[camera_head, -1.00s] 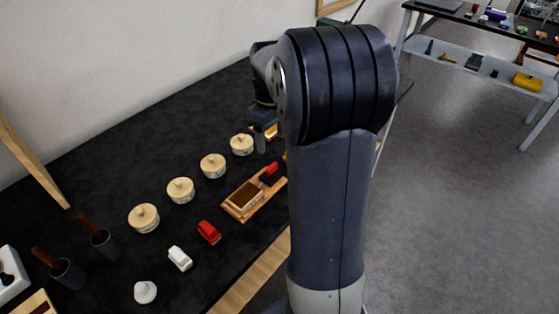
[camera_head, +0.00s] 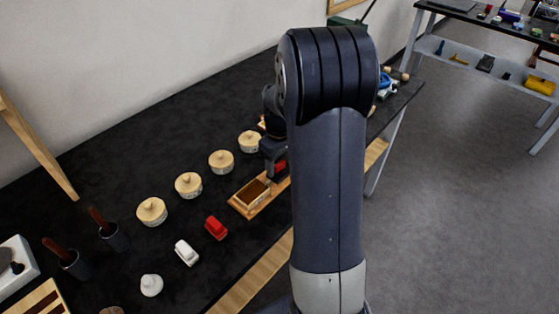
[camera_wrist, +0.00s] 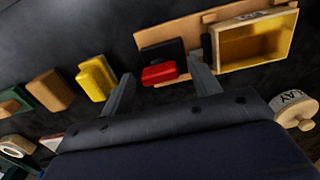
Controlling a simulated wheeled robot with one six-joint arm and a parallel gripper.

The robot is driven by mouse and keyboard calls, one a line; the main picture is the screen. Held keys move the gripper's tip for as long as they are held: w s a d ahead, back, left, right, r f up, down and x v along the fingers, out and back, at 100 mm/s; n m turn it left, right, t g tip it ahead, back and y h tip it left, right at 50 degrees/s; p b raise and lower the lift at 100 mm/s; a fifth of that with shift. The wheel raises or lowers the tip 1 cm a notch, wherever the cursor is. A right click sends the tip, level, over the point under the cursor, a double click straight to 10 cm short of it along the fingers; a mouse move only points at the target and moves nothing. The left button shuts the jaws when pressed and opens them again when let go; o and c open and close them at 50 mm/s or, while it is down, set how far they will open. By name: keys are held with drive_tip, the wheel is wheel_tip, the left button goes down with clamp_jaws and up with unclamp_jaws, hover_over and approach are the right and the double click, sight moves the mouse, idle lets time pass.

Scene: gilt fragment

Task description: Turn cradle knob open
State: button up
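The cradle is a wooden board (camera_head: 240,207) carrying an open box (camera_head: 251,193); the box also shows at the upper right of the wrist view (camera_wrist: 250,45). A red knob (camera_wrist: 160,73) sits against a black block (camera_wrist: 164,52) on the board. In the head view the red knob (camera_head: 281,166) is partly hidden by my gripper. My gripper (camera_wrist: 162,72) is open, its two fingers apart with the red knob between their tips. I see a gap on both sides of the knob, with no clear contact.
Several round lidded pots (camera_head: 188,185) stand in a row behind the cradle. A red block (camera_head: 215,228) and a white block (camera_head: 186,252) lie to its left. In the wrist view a yellow block (camera_wrist: 96,78) and a brown block (camera_wrist: 50,89) lie left of my gripper.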

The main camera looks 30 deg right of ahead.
drive_tip(key=c, duration=0.9)
drive_tip(key=shift+c, duration=0.2)
drive_tip(key=shift+m, duration=0.3)
drive_tip(key=m, duration=1.3)
drive_tip(key=shift+m, duration=2.1)
